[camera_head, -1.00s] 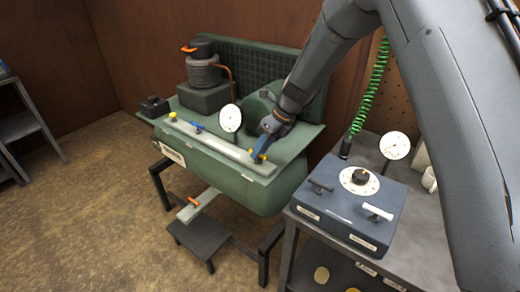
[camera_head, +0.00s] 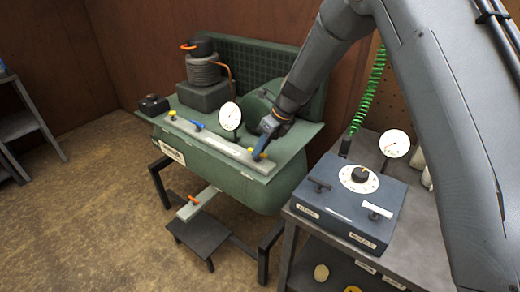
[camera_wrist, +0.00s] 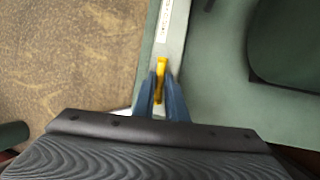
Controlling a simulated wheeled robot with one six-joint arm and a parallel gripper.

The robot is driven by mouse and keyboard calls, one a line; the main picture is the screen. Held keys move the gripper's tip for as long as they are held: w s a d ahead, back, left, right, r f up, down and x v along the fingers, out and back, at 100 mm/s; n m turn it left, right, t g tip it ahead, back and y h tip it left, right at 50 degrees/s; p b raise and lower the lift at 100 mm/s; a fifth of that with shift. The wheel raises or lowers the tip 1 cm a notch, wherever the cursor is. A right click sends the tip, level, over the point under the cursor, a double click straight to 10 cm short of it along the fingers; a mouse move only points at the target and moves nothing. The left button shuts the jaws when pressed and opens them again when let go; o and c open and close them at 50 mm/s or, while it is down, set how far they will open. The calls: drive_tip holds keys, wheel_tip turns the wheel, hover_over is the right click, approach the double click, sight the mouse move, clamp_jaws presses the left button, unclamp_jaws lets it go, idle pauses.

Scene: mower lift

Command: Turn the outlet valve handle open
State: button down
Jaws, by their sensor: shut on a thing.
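A pale rail (camera_head: 222,146) runs along the front top edge of the green tank (camera_head: 225,175). A yellow handle (camera_wrist: 161,68) stands near the rail's right end. My gripper (camera_wrist: 161,76) has its two blue fingers closed on the sides of this handle; its far end shows beyond the fingertips, lying roughly along the rail. In the head view my gripper (camera_head: 258,153) reaches down to the rail and partly hides the handle. A blue handle (camera_head: 197,125) and another yellow handle (camera_head: 172,115) sit further left on the rail. I cannot read any label naming the outlet valve.
A round gauge (camera_head: 230,116) stands behind the rail. A blue control box (camera_head: 350,205) with a dial and two levers is on the grey bench to the right. A compressor (camera_head: 203,70) stands at the back left of the tank. An orange-handled fitting (camera_head: 193,202) juts out below.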

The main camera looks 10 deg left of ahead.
drive_tip(key=n+g+b, duration=0.1)
drive_tip(key=n, duration=0.1)
drive_tip(key=n+g+b, duration=0.1)
drive_tip(key=n, duration=0.2)
drive_tip(key=shift+w+a+f+n+h+b, duration=0.1)
drive_tip(key=shift+w+f+n+h+b, duration=0.1)
drive_tip(key=shift+n+h+b, duration=0.15)
drive_tip(key=n+g+h+b, duration=0.1)
drive_tip(key=n, duration=0.1)
drive_tip(key=n+g+h+b, duration=0.1)
drive_tip(key=n+b, duration=0.1)
drive_tip(key=n, duration=0.1)
drive_tip(key=shift+w+a, duration=0.1)
drive_tip(key=shift+a, duration=0.05)
drive_tip(key=n+h+b, duration=0.1)
drive_tip(key=n+b, duration=0.1)
drive_tip(key=n, duration=0.1)
drive_tip(key=shift+a+n, duration=0.1)
drive_tip(key=shift+n, duration=0.25)
drive_tip(key=shift+a+r+n+g+h+b, duration=0.15)
drive_tip(key=shift+n+g+h+b, duration=0.15)
drive_tip(key=shift+n+h+b, duration=0.85)
drive_tip(key=shift+n+y, duration=0.3)
drive_tip(key=shift+n, duration=0.15)
drive_tip(key=c, duration=1.8)
unclamp_jaws()
drive_tip(key=shift+r, duration=0.1)
